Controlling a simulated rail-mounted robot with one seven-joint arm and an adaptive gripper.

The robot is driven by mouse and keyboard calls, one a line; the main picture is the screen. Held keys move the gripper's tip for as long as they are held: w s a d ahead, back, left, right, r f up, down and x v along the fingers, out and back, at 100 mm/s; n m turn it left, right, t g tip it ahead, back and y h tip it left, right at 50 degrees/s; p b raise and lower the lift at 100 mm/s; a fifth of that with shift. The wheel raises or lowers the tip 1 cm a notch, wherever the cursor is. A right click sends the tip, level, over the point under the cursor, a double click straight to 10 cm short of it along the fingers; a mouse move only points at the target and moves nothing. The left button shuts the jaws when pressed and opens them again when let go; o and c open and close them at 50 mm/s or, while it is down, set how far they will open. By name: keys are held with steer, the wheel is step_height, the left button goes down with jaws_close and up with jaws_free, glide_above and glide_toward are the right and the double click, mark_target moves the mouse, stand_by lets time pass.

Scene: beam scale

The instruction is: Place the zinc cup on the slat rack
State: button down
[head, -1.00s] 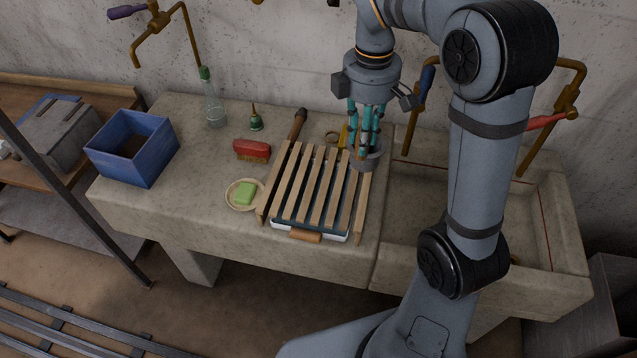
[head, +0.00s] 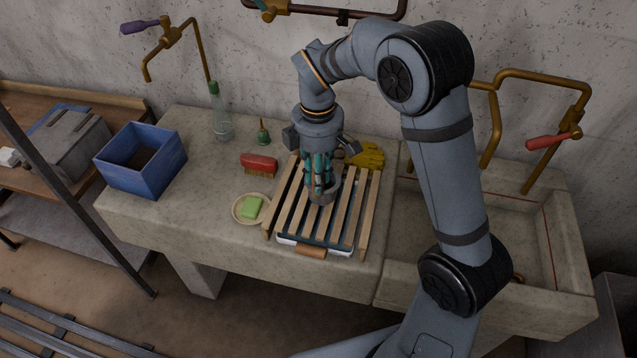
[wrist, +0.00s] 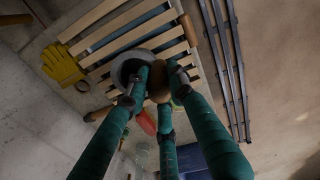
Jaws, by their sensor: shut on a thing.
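The slat rack (head: 349,222) is a frame of wooden slats on the stone counter, and it fills the upper part of the wrist view (wrist: 105,35). The grey zinc cup (head: 325,196) is over the middle of the rack. My gripper (head: 320,187) is shut on the cup, with its teal fingers reaching down to it from above. In the wrist view the cup's round rim (wrist: 124,64) shows beside my fingertips. I cannot tell whether the cup's base touches the slats.
A saucer (head: 239,215) with green soap (head: 251,207) and a red brush (head: 259,163) lie left of the rack. Yellow gloves (head: 367,156) lie behind it. A blue box (head: 118,176), a bottle (head: 221,124) and a small oil can (head: 263,135) stand farther left. A sink (head: 505,232) is at right.

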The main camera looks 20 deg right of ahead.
steer(key=shift+f, duration=1.5)
steer(key=shift+f, duration=0.2)
steer(key=c, duration=1.5)
jaws_free()
steer(key=shift+c, duration=0.2)
steer(key=shift+o, duration=0.3)
steer(key=shift+r, duration=0.15)
step_height(320, 180, up, 12)
steer(key=shift+r+p, duration=0.1)
steer(key=shift+p, duration=0.3)
